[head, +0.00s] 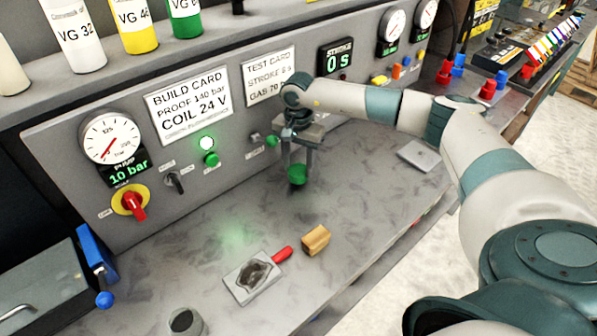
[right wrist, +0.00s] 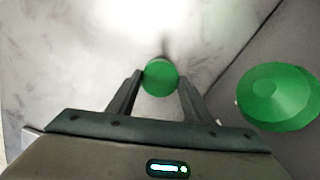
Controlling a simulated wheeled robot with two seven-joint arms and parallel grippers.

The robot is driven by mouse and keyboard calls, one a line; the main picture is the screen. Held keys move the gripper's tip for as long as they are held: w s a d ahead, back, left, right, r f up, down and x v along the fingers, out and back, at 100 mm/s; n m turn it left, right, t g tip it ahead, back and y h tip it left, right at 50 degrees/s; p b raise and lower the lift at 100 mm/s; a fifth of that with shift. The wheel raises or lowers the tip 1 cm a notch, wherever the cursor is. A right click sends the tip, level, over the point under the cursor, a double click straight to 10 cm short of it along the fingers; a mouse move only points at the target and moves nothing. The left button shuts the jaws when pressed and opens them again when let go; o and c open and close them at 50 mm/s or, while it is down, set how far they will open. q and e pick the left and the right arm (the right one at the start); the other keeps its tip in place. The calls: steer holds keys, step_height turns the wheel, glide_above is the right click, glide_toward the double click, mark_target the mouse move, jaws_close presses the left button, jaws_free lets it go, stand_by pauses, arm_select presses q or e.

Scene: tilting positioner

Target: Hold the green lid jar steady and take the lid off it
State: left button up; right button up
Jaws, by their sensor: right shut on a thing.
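My right gripper (head: 298,170) is shut on a small round green lid (head: 297,176), in front of the panel. In the right wrist view, the lid (right wrist: 160,77) sits between the two fingertips (right wrist: 160,82). No jar body shows under the lid in the head view; bare worktop is visible around and below it. A small grey cylinder with a dark round top (head: 185,322) stands at the bottom edge of the head view, partly cut off. It may be an open jar, but I cannot tell for sure. My left gripper is not in view.
A panel with a gauge (head: 106,140), a red knob (head: 133,203) and cards stands behind. A large green button (right wrist: 278,97) is close beside the right gripper. On the worktop (head: 370,200) lie a red-handled plate (head: 254,276), a tan block (head: 316,239) and a grey plate (head: 419,156).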

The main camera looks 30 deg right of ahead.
mark_target(298, 170)
step_height(298, 170, down, 3)
steer(key=shift+r+p, duration=0.1)
steer(key=shift+p, duration=0.7)
steer(key=shift+f, duration=0.25)
steer(key=shift+f, duration=0.15)
steer(key=o, duration=1.2)
steer(key=shift+r, duration=0.25)
